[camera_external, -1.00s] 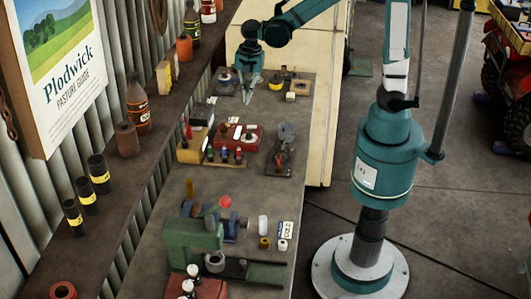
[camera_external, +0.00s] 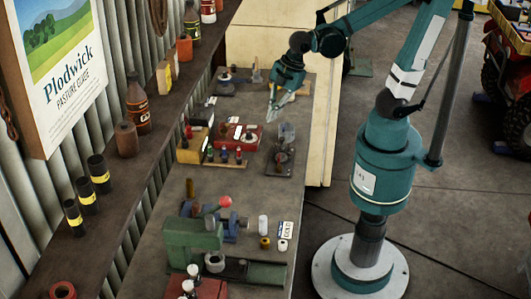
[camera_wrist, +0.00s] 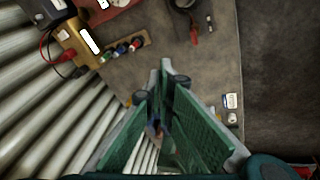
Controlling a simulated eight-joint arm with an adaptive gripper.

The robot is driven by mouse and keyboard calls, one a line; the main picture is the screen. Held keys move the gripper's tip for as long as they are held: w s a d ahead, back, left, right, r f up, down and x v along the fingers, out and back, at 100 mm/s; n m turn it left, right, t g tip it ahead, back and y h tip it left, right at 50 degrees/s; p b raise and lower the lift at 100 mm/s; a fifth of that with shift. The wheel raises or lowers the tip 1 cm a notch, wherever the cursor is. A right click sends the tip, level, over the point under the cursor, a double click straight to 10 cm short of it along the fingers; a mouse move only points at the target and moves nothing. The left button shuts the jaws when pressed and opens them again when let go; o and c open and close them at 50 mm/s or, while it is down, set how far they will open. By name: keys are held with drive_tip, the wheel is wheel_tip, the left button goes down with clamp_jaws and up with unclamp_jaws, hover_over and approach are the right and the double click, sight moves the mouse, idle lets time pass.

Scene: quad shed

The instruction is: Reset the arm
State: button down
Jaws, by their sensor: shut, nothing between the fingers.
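My arm reaches over the workbench (camera_external: 185,175) from the right. My gripper (camera_external: 272,116) points down above the bench, to the right of a red box (camera_external: 245,137) and up the picture from a dark stand (camera_external: 283,155). Its fingers are together and hold nothing. In the wrist view my gripper (camera_wrist: 166,66) shows as two green fingers, with the bench beyond the tips. The surface right under the fingers is partly hidden by them.
A yellow box (camera_external: 190,153) and a row of small knobs (camera_external: 223,155) stand left of the gripper. A green machine (camera_external: 192,245) and a red-knobbed device (camera_external: 228,222) fill the near bench. A shelf (camera_external: 110,215) and corrugated wall run along the left.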

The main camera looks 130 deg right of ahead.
drive_tip(key=s+a+f+m+t+y+b, duration=0.1)
drive_tip(key=s+a+m+t+b, duration=0.2)
drive_tip(key=a, duration=1.6)
drive_tip(key=shift+s+a+m+t+y, duration=0.3)
drive_tip(key=shift+s+m, duration=0.4)
drive_tip(key=shift+s, duration=0.5)
